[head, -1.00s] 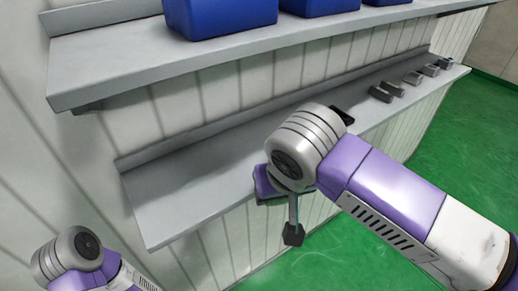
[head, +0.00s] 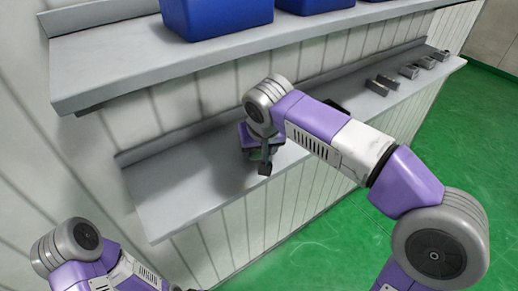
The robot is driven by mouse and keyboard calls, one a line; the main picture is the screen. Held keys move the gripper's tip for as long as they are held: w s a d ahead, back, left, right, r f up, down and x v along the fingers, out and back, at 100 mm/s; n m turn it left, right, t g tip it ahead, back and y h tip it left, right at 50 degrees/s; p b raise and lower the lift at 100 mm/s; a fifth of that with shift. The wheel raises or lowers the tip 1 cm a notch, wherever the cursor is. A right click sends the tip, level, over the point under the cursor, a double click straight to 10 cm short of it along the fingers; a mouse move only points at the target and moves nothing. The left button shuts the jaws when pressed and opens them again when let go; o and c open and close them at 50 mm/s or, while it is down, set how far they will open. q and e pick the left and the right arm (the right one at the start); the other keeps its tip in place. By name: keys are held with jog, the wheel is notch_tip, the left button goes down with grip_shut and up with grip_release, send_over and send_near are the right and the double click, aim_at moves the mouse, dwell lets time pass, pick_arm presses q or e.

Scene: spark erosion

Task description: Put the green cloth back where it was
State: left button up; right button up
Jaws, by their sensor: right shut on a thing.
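My right gripper (head: 261,158) is over the front part of the lower grey shelf (head: 180,192), left of the shelf's middle. Most of the cloth is hidden by the gripper and wrist. I cannot tell whether the cloth touches the shelf. My left arm is at the lower left, and its gripper is not in view.
Several small grey metal blocks (head: 409,72) sit on the lower shelf's right part. A dark item (head: 334,104) lies partly behind my right arm. Blue bins (head: 218,15) stand on the upper shelf (head: 150,68). The lower shelf's left end is clear.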

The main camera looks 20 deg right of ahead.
jog(key=shift+f, duration=0.2)
jog(key=o, duration=1.1)
jog(key=shift+r, duration=0.25)
jog(key=p+v, duration=0.2)
jog(key=v, duration=1)
jog(key=shift+s, duration=0.1)
jog(key=shift+f, duration=0.1)
